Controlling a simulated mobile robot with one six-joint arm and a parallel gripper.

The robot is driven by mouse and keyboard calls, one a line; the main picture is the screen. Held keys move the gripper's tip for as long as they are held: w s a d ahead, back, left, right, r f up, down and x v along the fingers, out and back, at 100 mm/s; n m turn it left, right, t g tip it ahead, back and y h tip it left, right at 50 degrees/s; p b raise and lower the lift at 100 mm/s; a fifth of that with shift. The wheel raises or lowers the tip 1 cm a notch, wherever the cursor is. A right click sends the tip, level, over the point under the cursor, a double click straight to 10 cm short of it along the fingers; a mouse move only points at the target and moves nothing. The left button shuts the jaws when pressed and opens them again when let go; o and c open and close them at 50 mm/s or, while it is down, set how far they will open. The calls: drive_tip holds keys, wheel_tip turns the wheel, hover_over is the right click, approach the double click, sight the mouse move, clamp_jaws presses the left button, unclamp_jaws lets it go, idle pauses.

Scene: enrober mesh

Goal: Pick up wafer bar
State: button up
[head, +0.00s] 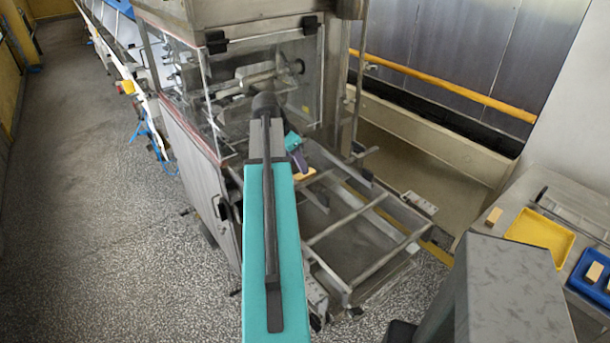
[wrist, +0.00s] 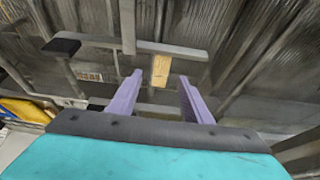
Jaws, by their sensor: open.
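A tan wafer bar (wrist: 160,68) shows in the wrist view beyond and between the fingertips, by a grey metal bar. My gripper (wrist: 160,79) has two purple fingers spread apart, with a visible gap and nothing held. In the head view, my gripper (head: 299,161) is partly hidden by my teal arm, over the metal frame of the machine. A tan wafer bar (head: 305,174) shows just below the purple finger there. I cannot tell how far the fingertips are from it.
The open metal frame (head: 352,233) has several rails around the bar. A clear-panelled machine housing (head: 265,75) stands behind. At right, a yellow tray (head: 541,236) and a blue tray (head: 588,277) lie on a bench, with tan pieces (head: 494,215) (head: 594,271).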

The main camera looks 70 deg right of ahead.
sight(299, 177)
drive_tip(key=shift+f, duration=0.1)
idle(0.3)
drive_tip(key=shift+s+d+f+p, duration=0.2)
drive_tip(key=shift+d+f+p, duration=0.15)
drive_tip(key=shift+f+p, duration=0.2)
drive_tip(key=shift+s+d+f+p, duration=0.2)
drive_tip(key=shift+d+f+p, duration=0.1)
drive_tip(key=shift+f+p, duration=0.15)
drive_tip(key=shift+p+x, duration=0.35)
drive_tip(key=shift+x, duration=1)
drive_tip(key=shift+w, duration=0.1)
drive_tip(key=c, duration=0.9)
